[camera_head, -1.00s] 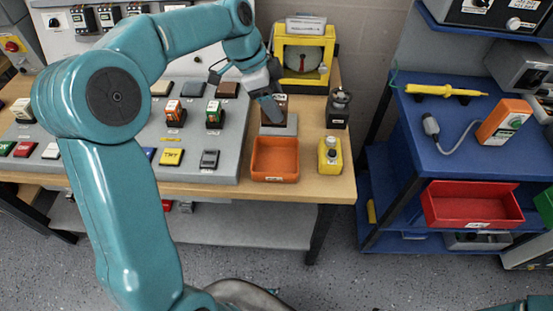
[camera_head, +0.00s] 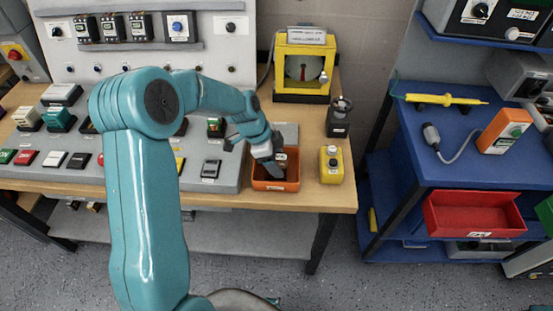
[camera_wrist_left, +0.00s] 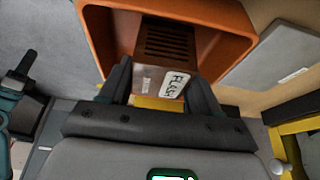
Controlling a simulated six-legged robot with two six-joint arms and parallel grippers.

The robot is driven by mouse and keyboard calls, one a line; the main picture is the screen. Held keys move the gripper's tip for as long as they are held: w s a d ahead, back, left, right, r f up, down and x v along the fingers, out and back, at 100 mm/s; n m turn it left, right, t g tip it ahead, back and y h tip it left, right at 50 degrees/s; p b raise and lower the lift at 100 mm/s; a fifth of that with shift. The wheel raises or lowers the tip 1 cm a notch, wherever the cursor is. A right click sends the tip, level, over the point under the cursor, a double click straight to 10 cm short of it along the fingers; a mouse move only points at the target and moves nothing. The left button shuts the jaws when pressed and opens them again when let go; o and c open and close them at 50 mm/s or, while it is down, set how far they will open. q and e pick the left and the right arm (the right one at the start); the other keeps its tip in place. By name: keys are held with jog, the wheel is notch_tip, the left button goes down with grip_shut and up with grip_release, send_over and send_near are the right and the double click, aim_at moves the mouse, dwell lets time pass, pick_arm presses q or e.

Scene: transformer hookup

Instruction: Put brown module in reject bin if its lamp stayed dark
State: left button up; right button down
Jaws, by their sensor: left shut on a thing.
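My left gripper (camera_head: 275,170) is shut on the brown module (camera_wrist_left: 165,42), which has a slotted face and a white label. The wrist view shows the module between the two fingers (camera_wrist_left: 162,80), over or partly inside the orange bin (camera_wrist_left: 236,20). In the head view the orange bin (camera_head: 291,186) stands at the bench's front edge, with the gripper at its opening. I cannot tell whether the module touches the bin floor. No lamp on the module shows. My right gripper is not in view.
A yellow block with a button (camera_head: 331,165) stands right of the bin, and a dark device (camera_head: 339,118) behind it. A yellow-framed gauge (camera_head: 304,68) is at the back. A red bin (camera_head: 474,213) sits on the blue shelf unit (camera_head: 440,165).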

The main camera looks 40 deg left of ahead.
pick_arm(q)
jog(key=shift+r, duration=0.1)
jog(key=o, duration=1.1)
jog(key=v, duration=1.2)
jog(key=shift+d+r+b, duration=0.1)
jog(key=shift+b, duration=0.2)
